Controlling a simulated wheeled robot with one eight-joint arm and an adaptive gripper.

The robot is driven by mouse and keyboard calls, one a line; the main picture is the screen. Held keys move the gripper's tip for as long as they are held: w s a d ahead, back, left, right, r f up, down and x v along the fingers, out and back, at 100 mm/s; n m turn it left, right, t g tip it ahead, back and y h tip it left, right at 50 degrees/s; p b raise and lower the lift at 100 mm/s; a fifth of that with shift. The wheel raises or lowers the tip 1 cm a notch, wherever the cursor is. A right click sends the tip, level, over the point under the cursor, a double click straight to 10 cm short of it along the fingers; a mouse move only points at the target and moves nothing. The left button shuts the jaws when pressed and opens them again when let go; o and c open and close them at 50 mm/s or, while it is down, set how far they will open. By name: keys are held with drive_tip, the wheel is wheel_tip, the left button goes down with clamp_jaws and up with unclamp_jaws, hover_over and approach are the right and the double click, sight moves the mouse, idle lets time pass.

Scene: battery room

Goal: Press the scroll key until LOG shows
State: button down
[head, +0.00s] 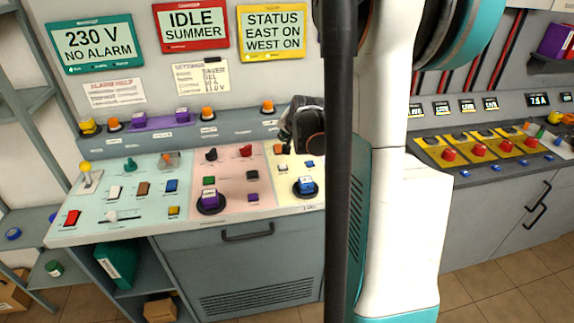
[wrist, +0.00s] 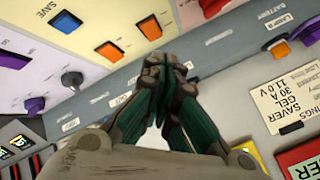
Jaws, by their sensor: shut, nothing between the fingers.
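The yellow-framed display (head: 272,31) on the wall reads STATUS, EAST ON, WEST ON. Below it, the cream panel section (head: 291,205) holds small keys, including an orange key (head: 279,149) and a blue key (head: 310,164). I cannot read a scroll label on any key. My gripper (head: 287,137) hangs over the back of this section, close to the orange key. In the wrist view its fingertips (wrist: 165,62) are together and empty, beside the ledge. An orange key (wrist: 110,51) and a blue key (wrist: 72,80) near a SAVE label show there, apart from the fingers.
A red-framed display (head: 191,25) reads IDLE SUMMER and a teal-framed one (head: 95,43) reads 230 V NO ALARM. A blue-topped knob (head: 305,186) stands at the cream section's front. Orange lamps (head: 207,112) line the back ledge. Another console (head: 490,145) stands right.

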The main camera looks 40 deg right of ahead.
sight(285, 166)
drive_tip(key=shift+f, duration=0.1)
idle(0.3)
wheel_tip(285, 166, down, 9)
drive_tip(key=b, duration=0.6)
drive_tip(key=shift+b, duration=0.3)
idle(1.0)
drive_tip(key=shift+f+b, duration=0.25)
drive_tip(key=shift+b, duration=0.05)
drive_tip(key=shift+f+b, duration=0.35)
drive_tip(key=shift+f, duration=0.1)
idle(0.8)
drive_tip(key=shift+r, duration=0.1)
drive_tip(key=shift+r+p, duration=0.6)
drive_tip(key=shift+r, duration=0.2)
drive_tip(key=shift+r, duration=0.1)
